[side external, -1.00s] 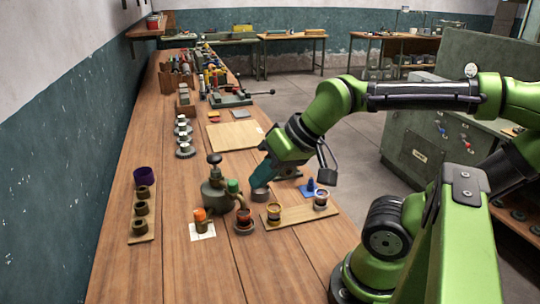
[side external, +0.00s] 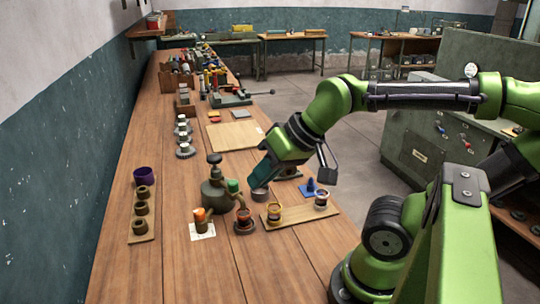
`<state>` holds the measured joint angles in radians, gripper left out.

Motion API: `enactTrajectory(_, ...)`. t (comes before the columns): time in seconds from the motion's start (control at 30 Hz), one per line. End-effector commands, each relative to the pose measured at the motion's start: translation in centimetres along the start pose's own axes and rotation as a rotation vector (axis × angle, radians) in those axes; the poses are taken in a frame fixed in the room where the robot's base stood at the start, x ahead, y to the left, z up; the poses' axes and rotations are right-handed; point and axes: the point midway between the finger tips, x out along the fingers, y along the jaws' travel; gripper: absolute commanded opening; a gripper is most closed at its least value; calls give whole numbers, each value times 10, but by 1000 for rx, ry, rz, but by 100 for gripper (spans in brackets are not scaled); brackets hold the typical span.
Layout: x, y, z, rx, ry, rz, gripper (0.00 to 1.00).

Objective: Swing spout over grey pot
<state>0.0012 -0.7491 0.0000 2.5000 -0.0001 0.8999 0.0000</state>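An olive-brown dispenser (side external: 215,190) with a dark knob on top stands on the bench left of my gripper. A green-capped part (side external: 233,186) shows at its right side; which piece is the spout is too small to tell. A small grey round pot (side external: 260,194) stands right of the dispenser, just below my gripper. My gripper (side external: 262,173), with a teal end, is tilted down and left, close above the grey pot. Its fingertips are too small and dark to tell whether they are open or touch anything.
A dark pot (side external: 244,221) stands before the dispenser. An orange-topped item (side external: 200,214) sits on white paper. A wooden board (side external: 296,215) holds two small pots. Brown cups (side external: 142,207) stand on a strip at left. The front bench is clear.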

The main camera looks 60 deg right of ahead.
Motion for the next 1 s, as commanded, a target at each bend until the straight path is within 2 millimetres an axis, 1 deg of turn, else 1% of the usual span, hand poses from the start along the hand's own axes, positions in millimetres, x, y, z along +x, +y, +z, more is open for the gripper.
enactTrajectory(0.03, 3, 2, 0, 6, -10, 7, 17)
enactTrajectory(0.1, 9, 5, -1, 20, -35, 24, 28)
enactTrajectory(0.17, 15, 7, -11, 32, -53, 43, 37)
enactTrajectory(0.2, 18, 9, -21, 37, -70, 61, 43)
enactTrajectory(0.27, 24, 12, -39, 21, -107, 94, 52)
enactTrajectory(0.3, 28, 14, -53, -5, -138, 118, 57)
enactTrajectory(0.47, 44, 31, -108, -171, -291, 200, 57)
enactTrajectory(0.6, 59, 53, -152, -359, -449, 241, 57)
enactTrajectory(0.7, 62, 64, -176, -496, -547, 240, 57)
enactTrajectory(0.77, 58, 65, -186, -570, -587, 228, 57)
enactTrajectory(0.83, 48, 62, -192, -640, -608, 210, 57)
enactTrajectory(0.9, 42, 60, -191, -686, -627, 191, 57)
enactTrajectory(1.0, 44, 60, -186, -717, -648, 170, 57)
